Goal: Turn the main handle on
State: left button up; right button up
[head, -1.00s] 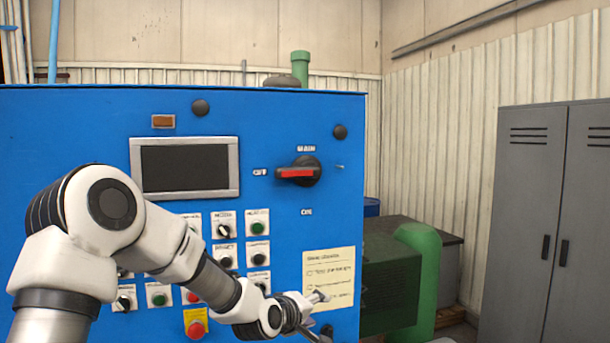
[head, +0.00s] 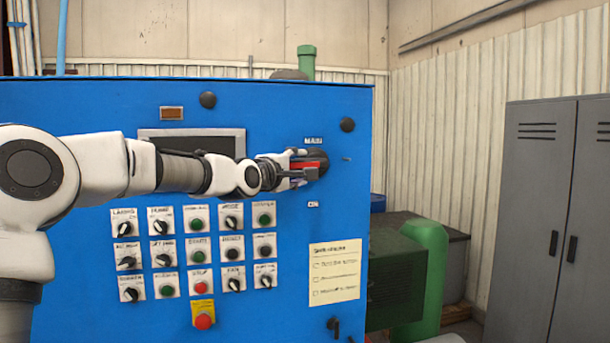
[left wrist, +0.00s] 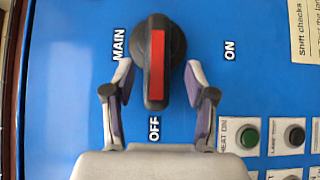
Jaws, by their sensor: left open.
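The main handle (head: 308,166) is a black rotary knob with a red bar on the blue panel. In the head view the red bar lies level. In the left wrist view the handle (left wrist: 158,62) points at the OFF label (left wrist: 154,128), with the ON label (left wrist: 230,50) to the right. My left gripper (head: 300,165) is at the handle and partly covers it. In the left wrist view the open fingers (left wrist: 158,82) stand either side of the handle, with a gap on each side. My right gripper is in neither view.
Below my left arm the blue panel (head: 90,270) carries rows of knobs and buttons, a red stop button (head: 203,320) and a paper checklist (head: 334,272). A dark screen (head: 190,136) is partly hidden by my arm. A grey locker (head: 530,220) stands at right.

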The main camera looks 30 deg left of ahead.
aim_at(301, 166)
pick_arm(q)
jog(key=w, duration=0.1)
jog(key=w+p, duration=0.2)
jog(key=shift+w+a+r, duration=0.2)
jog(key=shift+w+r, duration=0.05)
jog(key=shift+w, duration=0.15)
jog(key=shift+w+f, duration=0.15)
jog(key=shift+w, duration=0.05)
jog(key=shift+s, duration=0.15)
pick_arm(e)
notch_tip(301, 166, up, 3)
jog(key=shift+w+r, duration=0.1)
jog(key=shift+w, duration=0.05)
